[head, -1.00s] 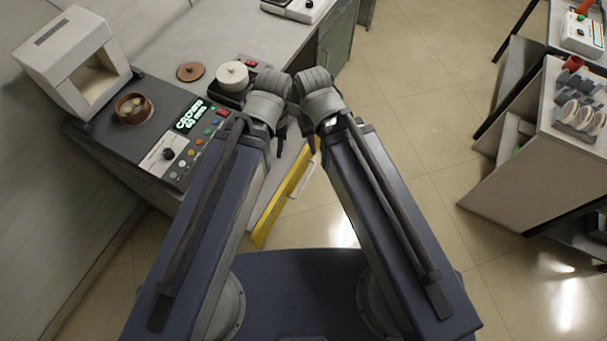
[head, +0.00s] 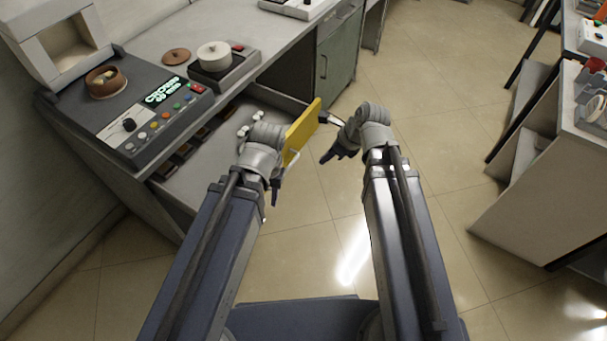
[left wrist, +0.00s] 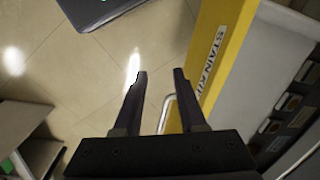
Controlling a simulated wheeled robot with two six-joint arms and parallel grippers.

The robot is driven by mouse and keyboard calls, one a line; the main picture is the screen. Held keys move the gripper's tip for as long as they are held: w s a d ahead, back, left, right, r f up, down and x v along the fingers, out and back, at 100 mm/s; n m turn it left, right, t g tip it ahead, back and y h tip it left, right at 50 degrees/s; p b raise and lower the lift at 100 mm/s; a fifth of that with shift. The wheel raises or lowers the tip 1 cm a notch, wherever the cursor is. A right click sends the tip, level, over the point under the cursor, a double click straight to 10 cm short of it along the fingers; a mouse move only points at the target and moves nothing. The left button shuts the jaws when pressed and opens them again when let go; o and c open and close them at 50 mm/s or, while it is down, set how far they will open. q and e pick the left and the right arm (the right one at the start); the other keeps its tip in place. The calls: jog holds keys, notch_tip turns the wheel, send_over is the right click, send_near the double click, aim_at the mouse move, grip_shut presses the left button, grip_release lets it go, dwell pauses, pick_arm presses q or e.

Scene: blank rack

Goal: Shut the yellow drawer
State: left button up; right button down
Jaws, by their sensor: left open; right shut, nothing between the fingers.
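The yellow drawer stands pulled out from under the counter, and its yellow front (head: 302,133) shows right of my left wrist in the head view. In the head view my left gripper (head: 275,190) is just outside the front. My right gripper (head: 328,157) is shut, right of the front and apart from it.
The drawer's inside (left wrist: 275,125) shows dark compartments with small items. The grey counter (head: 135,48) bears a control box (head: 150,128), a bowl (head: 105,83) and a white pot (head: 214,56). A green cabinet (head: 338,62) stands beyond. The tiled floor at right is clear up to another bench (head: 540,190).

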pick_arm(q)
jog(key=shift+f, duration=0.1)
notch_tip(320, 180, down, 8)
jog(key=b, duration=0.8)
pick_arm(e)
jog(key=w+a+f, duration=0.5)
jog(key=a+f, duration=0.1)
jog(key=f, duration=0.2)
jog(key=shift+a+f, duration=0.15)
jog(key=shift+a, duration=0.25)
